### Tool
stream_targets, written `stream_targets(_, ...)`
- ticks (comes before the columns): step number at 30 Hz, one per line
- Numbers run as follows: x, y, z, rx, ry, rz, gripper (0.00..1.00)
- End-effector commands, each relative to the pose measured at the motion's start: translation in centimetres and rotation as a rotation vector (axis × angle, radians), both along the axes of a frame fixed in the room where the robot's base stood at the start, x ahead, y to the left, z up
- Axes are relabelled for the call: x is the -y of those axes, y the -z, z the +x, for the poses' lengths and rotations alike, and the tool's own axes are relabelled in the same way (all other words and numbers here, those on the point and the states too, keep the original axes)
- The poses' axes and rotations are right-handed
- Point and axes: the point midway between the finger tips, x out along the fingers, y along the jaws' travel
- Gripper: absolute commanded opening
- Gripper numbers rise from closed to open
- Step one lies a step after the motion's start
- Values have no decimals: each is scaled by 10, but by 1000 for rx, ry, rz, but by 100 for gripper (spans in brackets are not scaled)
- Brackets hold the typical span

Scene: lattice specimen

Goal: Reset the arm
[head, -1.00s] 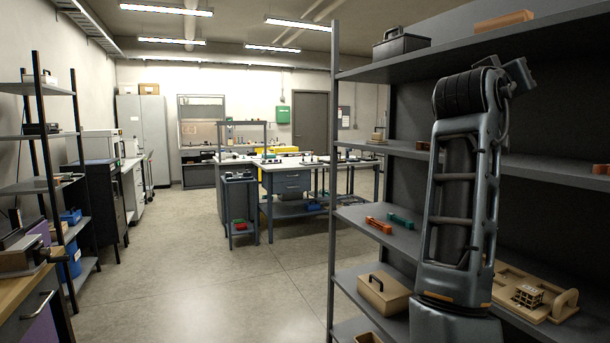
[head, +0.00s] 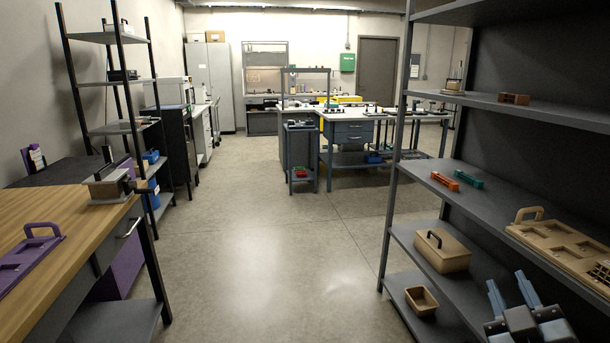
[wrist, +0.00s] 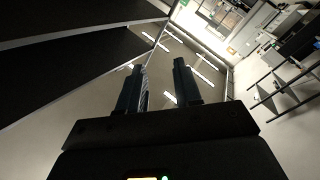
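My gripper (head: 512,292) is low at the bottom right of the head view, with its fingers pointing up, in front of the right shelving unit. In the wrist view my gripper (wrist: 159,82) has its two dark fingers apart, with nothing between them. A tan tray (head: 545,238) with a handle and square recesses lies on a right-hand shelf. The lattice specimen (head: 603,272) sits in it, cut off by the picture's right edge. My gripper is apart from both, to their lower left in the picture.
The right shelving unit (head: 395,180) holds red and teal parts, a tan lidded box (head: 442,250) and a small open bin (head: 421,300). A wooden bench (head: 60,200) with a purple tray (head: 28,255) stands at left. The floor (head: 260,240) between is clear.

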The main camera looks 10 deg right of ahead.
Motion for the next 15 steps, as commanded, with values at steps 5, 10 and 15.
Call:
stream_targets(5, -31, 51, -58, -61, -111, 75, 34)
stream_targets(10, -58, 84, -115, -107, -198, 166, 34)
stream_targets(15, -82, 103, -176, -147, -263, 276, 34)
